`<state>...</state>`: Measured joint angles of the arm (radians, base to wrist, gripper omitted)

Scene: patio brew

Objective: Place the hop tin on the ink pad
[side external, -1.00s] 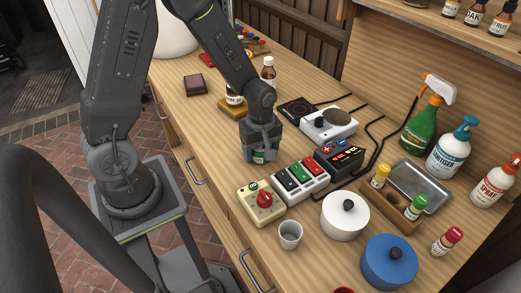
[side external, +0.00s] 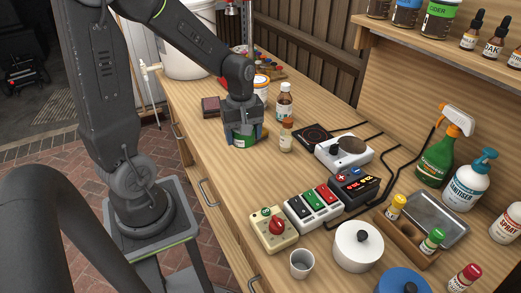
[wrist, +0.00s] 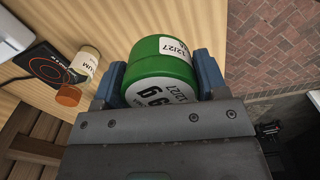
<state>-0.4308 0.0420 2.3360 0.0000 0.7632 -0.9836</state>
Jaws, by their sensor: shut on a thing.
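My gripper (side external: 243,128) points down over the bench, shut on the hop tin (side external: 243,140), a green cylinder with white labels. In the wrist view the tin (wrist: 163,58) sits between my gripper's two blue-grey fingers (wrist: 160,76). In the side view most of the tin is hidden by the fingers. I cannot tell whether its base is clear of the bench. The ink pad (side external: 211,106), a dark reddish square, lies flat just left of and behind my gripper. Its top looks bare. It does not show in the wrist view.
A small bottle (side external: 286,137) and a taller brown bottle (side external: 284,101) stand close right of my gripper. A white jar (side external: 261,86) is behind it. The hot plate (side external: 316,137), white scale (side external: 343,152) and switch strip (side external: 314,206) are farther right. Bare wood lies in front of the gripper.

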